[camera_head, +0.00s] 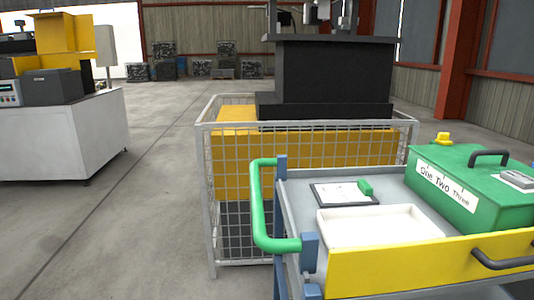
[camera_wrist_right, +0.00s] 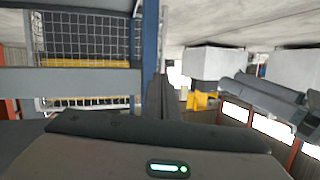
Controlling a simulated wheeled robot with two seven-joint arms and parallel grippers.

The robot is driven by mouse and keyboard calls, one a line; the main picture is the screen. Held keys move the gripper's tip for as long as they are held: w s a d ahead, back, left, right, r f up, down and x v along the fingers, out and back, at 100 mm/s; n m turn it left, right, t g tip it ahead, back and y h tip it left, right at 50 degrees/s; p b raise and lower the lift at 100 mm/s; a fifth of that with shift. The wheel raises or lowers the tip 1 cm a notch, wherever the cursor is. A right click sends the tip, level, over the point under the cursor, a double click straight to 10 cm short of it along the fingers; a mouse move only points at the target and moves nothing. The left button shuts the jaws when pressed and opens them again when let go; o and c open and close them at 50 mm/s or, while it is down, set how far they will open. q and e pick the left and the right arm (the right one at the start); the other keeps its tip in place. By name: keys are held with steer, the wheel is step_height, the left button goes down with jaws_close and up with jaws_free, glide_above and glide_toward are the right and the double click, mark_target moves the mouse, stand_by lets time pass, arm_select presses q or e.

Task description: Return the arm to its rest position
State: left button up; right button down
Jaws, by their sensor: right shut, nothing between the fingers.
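My right gripper (camera_wrist_right: 162,95) shows in the right wrist view as a dark narrow shape above its dark housing (camera_wrist_right: 150,150), which carries a small green light. Its fingers are together with nothing between them. The wrist picture appears turned over, with the floor at the top. Neither arm nor gripper shows in the head view, and my left gripper is in neither view.
A cart with a green handle (camera_head: 262,215) stands at right, holding a white tray (camera_head: 375,228), a clipboard (camera_head: 342,194) and a green case (camera_head: 470,190). Behind it is a wire-fenced yellow and black machine (camera_head: 335,75). A white cabinet (camera_head: 60,135) stands left. Floor between is clear.

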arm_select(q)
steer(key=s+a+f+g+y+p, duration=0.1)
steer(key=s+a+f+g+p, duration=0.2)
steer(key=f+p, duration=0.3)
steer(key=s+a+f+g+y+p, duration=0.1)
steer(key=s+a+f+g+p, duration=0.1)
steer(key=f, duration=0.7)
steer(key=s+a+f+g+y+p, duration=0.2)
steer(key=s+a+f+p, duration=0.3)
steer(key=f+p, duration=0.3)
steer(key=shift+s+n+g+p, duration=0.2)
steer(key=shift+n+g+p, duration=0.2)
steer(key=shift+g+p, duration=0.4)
arm_select(e)
steer(key=s+d+f+g+h, duration=0.1)
steer(key=s+d+f+g, duration=0.2)
steer(key=f, duration=0.4)
steer(key=s+d+f+g+h, duration=0.1)
steer(key=s+d+f+g, duration=0.1)
steer(key=f, duration=0.6)
steer(key=s+d+f+g+h, duration=0.2)
steer(key=s+d+f, duration=0.3)
steer(key=f, duration=0.3)
steer(key=shift+s+m+g, duration=0.15)
steer(key=shift+m+g, duration=0.25)
steer(key=shift+g, duration=0.4)
steer(key=shift+s, duration=0.1)
